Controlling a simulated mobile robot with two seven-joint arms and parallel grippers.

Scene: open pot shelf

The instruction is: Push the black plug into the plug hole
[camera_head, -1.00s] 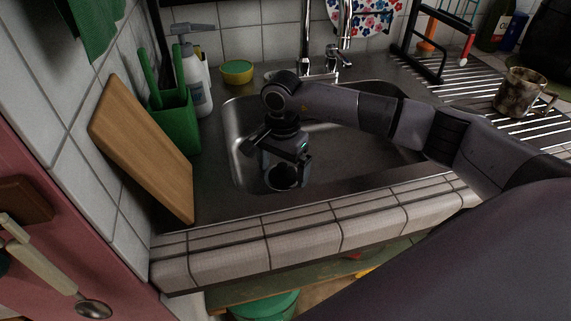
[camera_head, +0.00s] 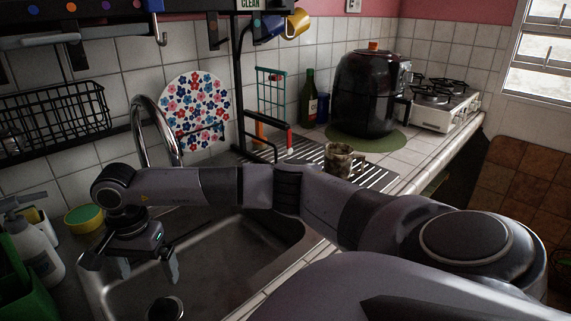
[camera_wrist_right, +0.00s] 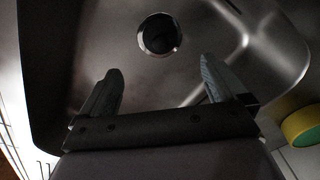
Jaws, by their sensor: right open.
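The plug hole (camera_head: 165,309) is a round dark opening with a bright metal rim in the floor of the steel sink (camera_head: 215,270). It also shows in the right wrist view (camera_wrist_right: 160,35), beyond the fingertips. Its middle is dark, and I cannot tell whether the black plug sits in it. No separate black plug is visible elsewhere. My right gripper (camera_head: 130,266) points down over the sink, open and empty, apart from the hole. Both its fingers show in the wrist view (camera_wrist_right: 160,70). My left gripper is not in view.
The tap (camera_head: 150,130) stands behind my right arm. A yellow-green round sponge (camera_head: 84,219) and a soap bottle (camera_head: 38,252) are left of the sink. A mug (camera_head: 340,160), drying rack and black cooker (camera_head: 368,95) stand at the right.

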